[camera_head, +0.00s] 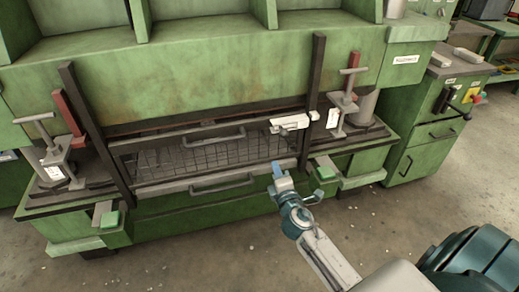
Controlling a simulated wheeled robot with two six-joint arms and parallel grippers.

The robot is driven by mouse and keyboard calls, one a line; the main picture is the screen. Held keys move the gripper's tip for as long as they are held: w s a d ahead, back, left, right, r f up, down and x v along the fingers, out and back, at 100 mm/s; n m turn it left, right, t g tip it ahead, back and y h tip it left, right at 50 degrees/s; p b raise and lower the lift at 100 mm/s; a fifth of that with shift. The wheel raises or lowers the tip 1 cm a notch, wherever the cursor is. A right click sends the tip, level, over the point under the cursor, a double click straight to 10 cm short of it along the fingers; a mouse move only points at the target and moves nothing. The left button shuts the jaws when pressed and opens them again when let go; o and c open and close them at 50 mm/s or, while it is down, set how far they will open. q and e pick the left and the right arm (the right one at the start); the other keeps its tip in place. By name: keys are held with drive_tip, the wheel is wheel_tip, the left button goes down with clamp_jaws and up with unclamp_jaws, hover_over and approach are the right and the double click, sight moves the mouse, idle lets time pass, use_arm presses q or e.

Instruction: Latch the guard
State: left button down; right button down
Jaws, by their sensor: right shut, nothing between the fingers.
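The guard (213,153) is a dark-framed wire mesh panel across the front of the green machine, between two dark upright posts. A bar handle (214,138) shows along its upper edge. A pale metal latch piece (289,123) sits at the guard's upper right, beside the right post; whether it is engaged is too small to tell. My right gripper (277,171) is shut and empty, in front of the guard's lower right corner and below the latch, apparently apart from both. My left gripper is not in view.
A second bar handle (222,184) is on the front below the guard. Green buttons stand at the front left (110,219) and front right (326,172). Screw clamps flank the posts at left (53,158) and right (345,101). The concrete floor in front is clear.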

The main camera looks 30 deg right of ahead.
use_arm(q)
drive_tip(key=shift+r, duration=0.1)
